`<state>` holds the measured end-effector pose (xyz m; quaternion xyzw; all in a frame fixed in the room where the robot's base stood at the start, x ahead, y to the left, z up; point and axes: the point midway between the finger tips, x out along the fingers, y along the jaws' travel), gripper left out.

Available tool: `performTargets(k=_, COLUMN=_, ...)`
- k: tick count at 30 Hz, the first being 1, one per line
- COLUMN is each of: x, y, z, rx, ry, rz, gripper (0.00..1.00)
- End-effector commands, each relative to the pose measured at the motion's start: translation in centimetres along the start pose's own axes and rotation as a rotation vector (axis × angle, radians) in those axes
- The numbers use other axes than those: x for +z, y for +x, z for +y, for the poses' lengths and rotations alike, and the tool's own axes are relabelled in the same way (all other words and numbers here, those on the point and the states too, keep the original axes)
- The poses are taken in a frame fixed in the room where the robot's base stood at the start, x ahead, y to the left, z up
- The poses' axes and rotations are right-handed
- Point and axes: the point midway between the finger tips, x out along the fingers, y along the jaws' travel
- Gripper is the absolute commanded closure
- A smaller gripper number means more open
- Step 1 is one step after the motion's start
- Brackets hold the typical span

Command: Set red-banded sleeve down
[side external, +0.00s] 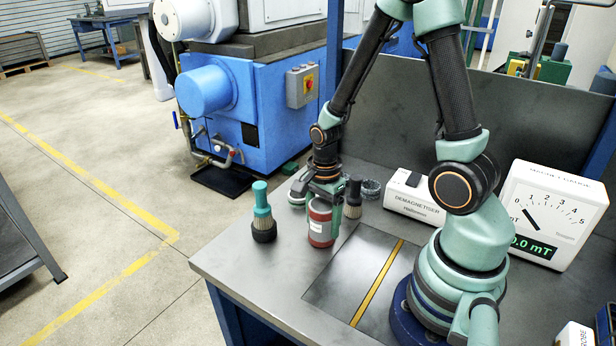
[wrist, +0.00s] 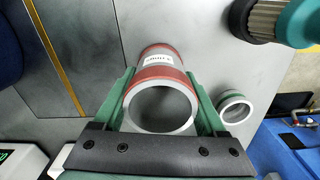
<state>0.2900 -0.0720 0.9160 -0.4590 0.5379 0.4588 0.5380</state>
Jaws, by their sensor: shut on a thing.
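The red-banded sleeve (side external: 320,228) is upright at the table's left part, with red bands at its ends and a pale label between them. My gripper (side external: 325,193) points down from above and is shut on its upper part. In the wrist view the sleeve (wrist: 163,75) lies between the two green fingers, its open end facing the camera. Its lower end is at or very near the tabletop; whether it touches cannot be told. A green-banded sleeve (wrist: 235,107) stands apart, to the right in the wrist view.
A teal-handled brush (side external: 262,212) stands left of the sleeve, and a dark brush (side external: 354,197) close on its right. A dark plate with a yellow stripe (side external: 378,281) lies to the front right. The demagnetiser (side external: 412,203) and gauge (side external: 553,210) stand further right.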

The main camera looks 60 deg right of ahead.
Motion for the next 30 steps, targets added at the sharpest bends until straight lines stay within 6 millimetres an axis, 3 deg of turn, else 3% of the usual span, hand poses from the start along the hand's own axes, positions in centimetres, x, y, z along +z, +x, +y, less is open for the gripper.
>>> performTargets(k=5, x=0.0, y=0.3, z=0.0, rx=0.001, ry=0.0, rz=0.0, gripper=0.83)
performTargets(k=6, x=0.0, y=0.3, z=0.0, rx=0.0, ry=0.0, rz=0.0, gripper=0.15)
performTargets(k=7, x=0.0, y=0.3, z=0.0, rx=0.0, ry=0.0, rz=0.0, gripper=0.03)
performTargets(k=8, x=0.0, y=0.3, z=0.0, rx=0.0, ry=0.0, rz=0.0, gripper=0.0)
performTargets(k=20, x=0.0, y=-0.6, z=-0.1, rx=-0.003, ry=0.0, rz=0.0, gripper=0.0)
performTargets(k=30, x=0.0, y=-5.5, z=-0.1, rx=-0.007, ry=0.0, rz=0.001, gripper=0.0)
